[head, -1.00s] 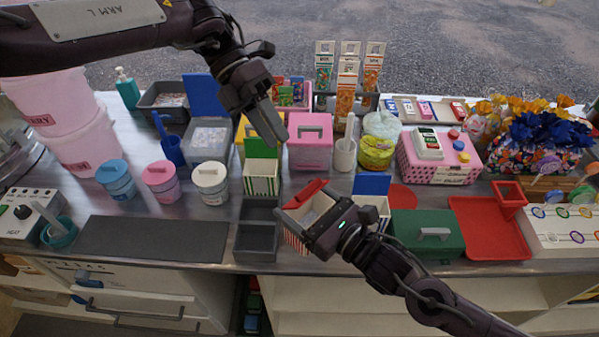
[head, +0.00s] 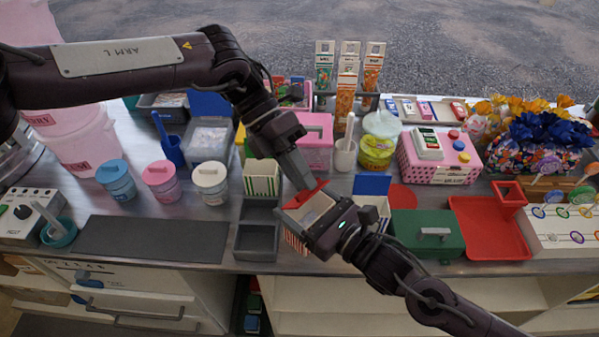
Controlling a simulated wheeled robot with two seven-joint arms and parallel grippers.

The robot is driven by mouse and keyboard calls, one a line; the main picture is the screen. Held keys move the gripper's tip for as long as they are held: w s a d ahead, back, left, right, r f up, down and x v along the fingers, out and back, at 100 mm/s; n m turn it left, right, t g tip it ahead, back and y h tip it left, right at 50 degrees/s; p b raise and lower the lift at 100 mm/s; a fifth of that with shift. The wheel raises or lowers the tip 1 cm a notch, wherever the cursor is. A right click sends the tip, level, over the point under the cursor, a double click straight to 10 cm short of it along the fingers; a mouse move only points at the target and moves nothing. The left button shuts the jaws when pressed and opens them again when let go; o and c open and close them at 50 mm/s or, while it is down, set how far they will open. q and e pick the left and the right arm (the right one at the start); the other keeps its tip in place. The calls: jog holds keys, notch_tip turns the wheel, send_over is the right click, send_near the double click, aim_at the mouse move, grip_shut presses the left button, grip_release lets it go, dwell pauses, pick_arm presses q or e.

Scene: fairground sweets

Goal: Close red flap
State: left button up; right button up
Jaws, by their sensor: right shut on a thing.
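The red flap (head: 306,195) stands raised and tilted at the back edge of a small red-and-white striped box (head: 293,240). The box's top is open and its pale inside shows. My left gripper (head: 305,184) points down at the flap with its fingers together. Its tips are at or just behind the flap; I cannot tell whether they touch. My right gripper (head: 320,232) is shut on the box at its front right side and hides part of it.
A green-striped box (head: 262,181) stands behind left, and a box with a raised blue flap (head: 371,186) stands right. A dark grey tray (head: 256,241) lies just left. A green case (head: 428,236) and red tray (head: 487,228) are further right.

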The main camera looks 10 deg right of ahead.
pick_arm(q)
grip_shut()
jog(key=shift+s+d, duration=0.1)
jog(key=t+y, duration=0.1)
jog(key=s+d+t+y, duration=0.1)
jog(key=shift+s+d+f+t, duration=0.1)
jog(key=shift+s+f+t, duration=0.15)
jog(key=shift+t, duration=0.15)
jog(key=shift+s+d+f+t+y, duration=0.3)
jog(key=shift+s+f+t+y, duration=0.05)
jog(key=shift+t+y, duration=0.4)
jog(key=shift+s+d+f+t+y, duration=0.3)
jog(key=shift+s+f+t+y, duration=0.05)
jog(key=shift+t+y, duration=0.4)
jog(key=shift+s+d+f+t+y, duration=0.3)
jog(key=shift+s+f+t+y, duration=0.05)
jog(key=shift+t+y, duration=0.4)
